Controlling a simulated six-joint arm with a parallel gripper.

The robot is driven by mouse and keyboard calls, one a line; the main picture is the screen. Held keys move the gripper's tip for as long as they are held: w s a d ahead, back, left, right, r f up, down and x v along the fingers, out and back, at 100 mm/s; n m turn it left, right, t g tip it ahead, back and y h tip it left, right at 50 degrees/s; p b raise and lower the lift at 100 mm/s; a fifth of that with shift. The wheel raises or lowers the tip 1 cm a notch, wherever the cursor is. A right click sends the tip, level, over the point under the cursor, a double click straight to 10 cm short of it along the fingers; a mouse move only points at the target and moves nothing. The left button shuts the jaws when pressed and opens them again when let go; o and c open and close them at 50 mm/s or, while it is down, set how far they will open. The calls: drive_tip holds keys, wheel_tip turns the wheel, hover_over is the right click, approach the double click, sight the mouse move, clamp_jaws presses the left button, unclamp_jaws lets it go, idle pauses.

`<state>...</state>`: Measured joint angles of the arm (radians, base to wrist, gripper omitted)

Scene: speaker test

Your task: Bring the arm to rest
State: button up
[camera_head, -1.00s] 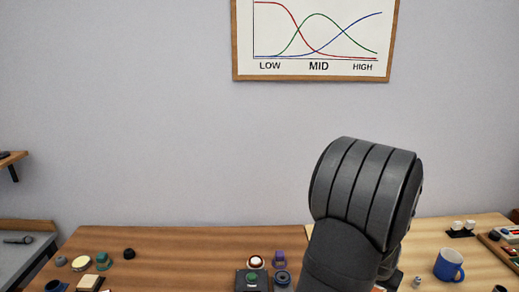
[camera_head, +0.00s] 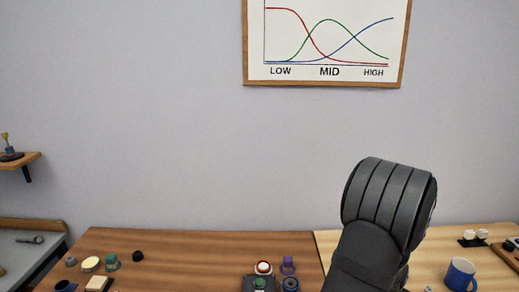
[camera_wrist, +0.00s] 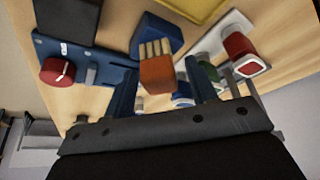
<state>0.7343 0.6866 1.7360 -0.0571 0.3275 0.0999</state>
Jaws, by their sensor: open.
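My dark grey arm link (camera_head: 388,205) rises in front of the table at the right of the head view; my gripper is hidden there. In the wrist view, my gripper (camera_wrist: 160,70) is open, its two fingers pointing up the picture over a light wooden surface (camera_wrist: 100,107). An orange-brown block with tan ridges (camera_wrist: 157,75) on a blue body (camera_wrist: 158,32) shows between the fingers. I cannot tell how far off it is. Nothing is visibly gripped.
The head view shows a table (camera_head: 180,262) with small parts at left, a blue mug (camera_head: 460,273) at right and a wall chart (camera_head: 325,40).

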drive_tip(key=v, duration=1.2)
drive_tip(key=x, duration=1.2)
drive_tip(key=r, duration=0.2)
drive_tip(key=s+r, duration=0.1)
drive_tip(key=r, duration=0.1)
drive_tip(key=shift+d+r, duration=0.2)
drive_tip(key=shift+r, duration=0.1)
drive_tip(key=s+d+r, duration=0.3)
drive_tip(key=s+r, duration=0.3)
drive_tip(key=s, duration=0.4)
drive_tip(key=s+a+f+m+g+h, duration=0.1)
drive_tip(key=s+a+f+m+g, duration=0.1)
drive_tip(key=s+a+m, duration=0.6)
drive_tip(key=shift+s+f+m+g, duration=0.3)
drive_tip(key=shift+s+m+g, duration=0.2)
drive_tip(key=shift+s+g, duration=0.1)
